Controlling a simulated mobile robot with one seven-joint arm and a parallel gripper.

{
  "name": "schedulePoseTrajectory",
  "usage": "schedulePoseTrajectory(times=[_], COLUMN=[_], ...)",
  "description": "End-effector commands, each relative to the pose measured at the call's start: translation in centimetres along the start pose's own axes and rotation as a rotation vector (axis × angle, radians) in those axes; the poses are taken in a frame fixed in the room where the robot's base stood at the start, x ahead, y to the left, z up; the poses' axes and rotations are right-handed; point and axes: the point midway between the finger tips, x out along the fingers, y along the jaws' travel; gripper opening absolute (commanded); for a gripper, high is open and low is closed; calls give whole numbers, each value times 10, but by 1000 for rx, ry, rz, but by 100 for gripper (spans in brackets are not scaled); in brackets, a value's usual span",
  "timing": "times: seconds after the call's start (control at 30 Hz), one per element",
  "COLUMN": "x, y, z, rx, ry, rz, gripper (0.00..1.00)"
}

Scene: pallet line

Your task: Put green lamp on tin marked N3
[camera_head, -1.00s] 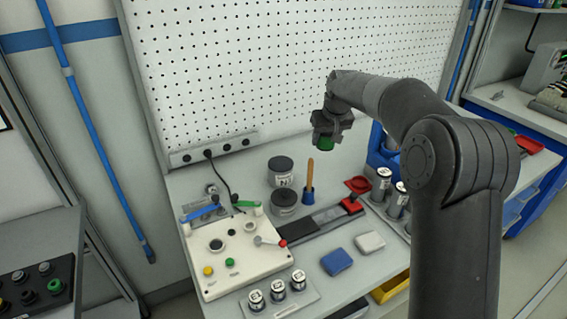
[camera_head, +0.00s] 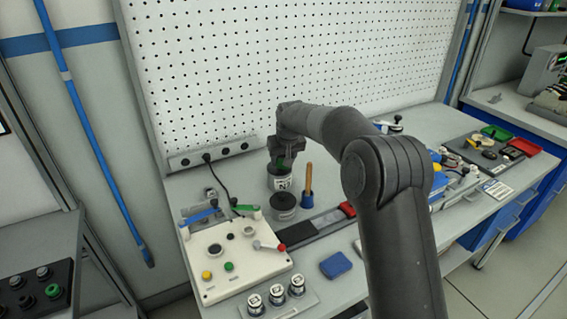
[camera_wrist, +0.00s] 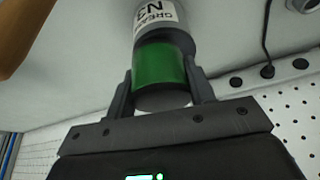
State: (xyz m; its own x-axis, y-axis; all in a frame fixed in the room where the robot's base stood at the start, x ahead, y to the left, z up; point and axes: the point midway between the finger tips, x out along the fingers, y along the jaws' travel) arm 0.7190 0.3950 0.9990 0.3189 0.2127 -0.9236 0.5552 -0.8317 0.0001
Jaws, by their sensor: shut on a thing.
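My gripper (camera_head: 283,162) is shut on the green lamp (camera_wrist: 160,66), which sits between its two fingers in the wrist view. In the head view only a bit of the lamp's green shows below the gripper. The tin's top is mostly hidden by the gripper and lamp. I cannot tell whether the lamp touches it.
A second dark tin (camera_head: 284,203) stands just in front. A wooden-handled tool in a blue holder (camera_head: 308,198) stands close to the right. A white control panel (camera_head: 235,262) with buttons and levers lies front left. The pegboard (camera_head: 330,70) rises behind.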

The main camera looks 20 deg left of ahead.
Motion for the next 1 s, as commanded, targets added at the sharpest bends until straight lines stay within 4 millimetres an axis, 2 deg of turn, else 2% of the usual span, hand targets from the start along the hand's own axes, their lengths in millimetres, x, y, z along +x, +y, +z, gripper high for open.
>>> schedulePoseTrajectory(times=[0.13, 0.47, 0.5, 0.77, 1.0], x=[17, 19, 20, 19, 18], y=[0, 0, 0, 0, 0], z=[7, 8, 8, 8, 8], rx=[1, 0, 0, 0, 0], ry=[-1, -1, -1, -1, 0], rz=[0, 0, 0, 0, 0], gripper=[25, 25, 50, 71, 71])
